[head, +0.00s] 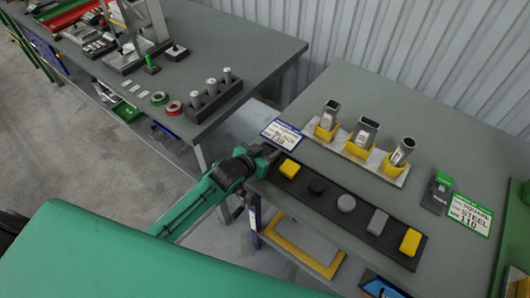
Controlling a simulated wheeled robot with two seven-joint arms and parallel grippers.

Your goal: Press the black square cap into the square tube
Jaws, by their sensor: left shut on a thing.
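My left gripper (272,154) is at the left end of the black cap strip (332,195), shut on a small dark thing. This is probably the black square cap, mostly hidden by the fingers. The strip also shows a yellow cap, a round black cap (317,186), a round grey cap, a grey square-edged cap and another yellow cap. Behind the strip, three metal tubes stand in yellow holders on a pale plate (398,181). The left one (331,110) looks square, the middle one (367,128) wider, the right one (403,150) round and tilted. My right gripper is not in view.
A green-topped block (441,183) and a green-edged sign (469,215) are at the right. Another table (235,50) with tools stands at the upper left, across a gap. The grey tabletop behind the tubes is clear.

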